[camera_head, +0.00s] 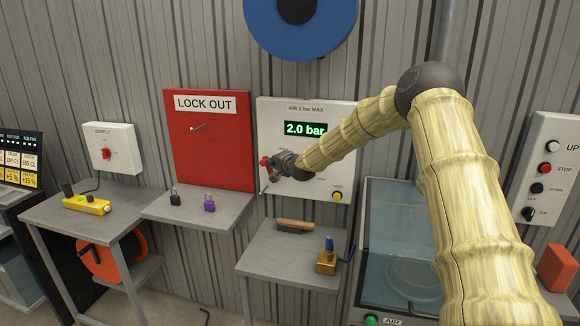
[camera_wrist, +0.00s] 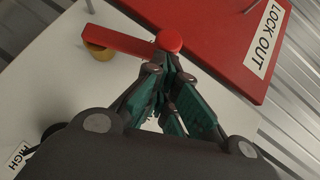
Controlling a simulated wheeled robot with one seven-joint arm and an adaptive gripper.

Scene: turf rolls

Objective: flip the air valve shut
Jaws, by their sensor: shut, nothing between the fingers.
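The white air panel (camera_head: 345,115) is headed "AIR 2 bar MAX" and its lit display (camera_head: 305,128) reads 2.0 bar. The red valve handle (camera_head: 265,160) shows at the panel's left edge, partly hidden by my gripper (camera_head: 268,180). In the wrist view the red lever (camera_wrist: 125,40) runs left from a round red hub, with a brass-coloured part (camera_wrist: 98,52) behind it. My gripper's teal fingers (camera_wrist: 167,62) are shut and empty. Their tips overlap the hub's lower edge in that view; I cannot tell whether they touch it.
The red LOCK OUT board (camera_head: 210,145) stands left of the panel, above a grey shelf with a black padlock (camera_head: 175,198) and a purple padlock (camera_head: 209,203). A clear-lidded machine (camera_head: 395,235) stands right.

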